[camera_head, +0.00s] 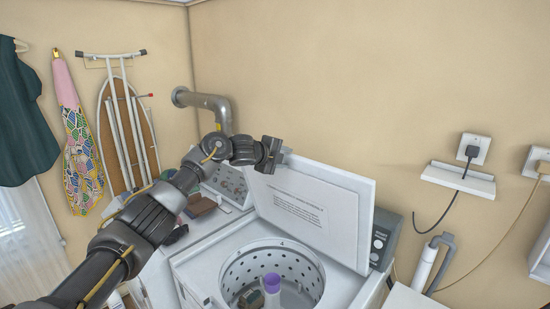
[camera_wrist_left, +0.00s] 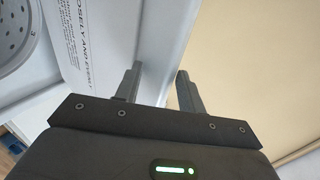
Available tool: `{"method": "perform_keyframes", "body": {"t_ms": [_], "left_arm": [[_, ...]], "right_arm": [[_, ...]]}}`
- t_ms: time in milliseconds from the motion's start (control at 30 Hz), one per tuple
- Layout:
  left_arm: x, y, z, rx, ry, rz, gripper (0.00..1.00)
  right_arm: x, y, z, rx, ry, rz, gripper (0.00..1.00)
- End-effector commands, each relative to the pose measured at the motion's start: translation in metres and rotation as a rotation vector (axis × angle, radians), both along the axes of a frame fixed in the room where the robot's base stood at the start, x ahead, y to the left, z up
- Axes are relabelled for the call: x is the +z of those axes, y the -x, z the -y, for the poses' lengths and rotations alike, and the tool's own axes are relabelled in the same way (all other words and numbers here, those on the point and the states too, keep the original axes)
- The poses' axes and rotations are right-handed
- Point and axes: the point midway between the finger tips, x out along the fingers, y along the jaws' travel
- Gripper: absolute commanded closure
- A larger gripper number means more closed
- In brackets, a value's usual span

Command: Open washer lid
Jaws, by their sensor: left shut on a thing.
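The washer lid (camera_head: 325,212) is a white panel with a printed text sheet on its inner face. It stands raised, tilted steeply back above the white washer (camera_head: 215,262). The round, perforated drum (camera_head: 240,275) is exposed below it. My left gripper (camera_head: 269,154) is at the lid's upper left corner and shut on its edge. In the left wrist view the two fingers (camera_wrist_left: 157,78) are on either side of the lid edge, with the printed lid face (camera_wrist_left: 90,40) on the left. My right gripper is out of view.
A purple-capped bottle (camera_head: 272,284) and another item are in the drum. A second appliance (camera_head: 228,183) stands behind to the left, near a grey wall pipe (camera_head: 205,101). A control panel (camera_head: 383,240) is right of the lid. A wall shelf (camera_head: 458,179) and cords are further right.

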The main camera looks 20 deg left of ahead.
Motion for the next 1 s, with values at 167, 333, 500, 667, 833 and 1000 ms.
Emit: {"method": "perform_keyframes", "body": {"t_ms": [167,333,500,667,833,1000], "left_arm": [[-0.013,0.004,0.001,-0.005,-0.014,-0.03,1.0],[-0.014,0.005,-0.002,-0.002,-0.014,-0.031,1.0],[-0.014,0.005,-0.004,0.0,-0.015,-0.032,0.58],[-0.013,0.005,-0.005,0.002,-0.014,-0.03,0.58],[-0.012,0.005,-0.007,0.004,-0.013,-0.028,0.58],[-0.006,0.016,-0.013,0.005,-0.011,-0.022,0.58]], "right_arm": [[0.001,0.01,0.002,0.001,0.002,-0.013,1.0],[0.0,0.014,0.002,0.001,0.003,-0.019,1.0],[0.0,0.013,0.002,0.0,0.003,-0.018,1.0],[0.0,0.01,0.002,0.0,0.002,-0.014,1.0],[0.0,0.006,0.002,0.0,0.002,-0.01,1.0],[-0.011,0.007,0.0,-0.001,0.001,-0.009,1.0]]}}
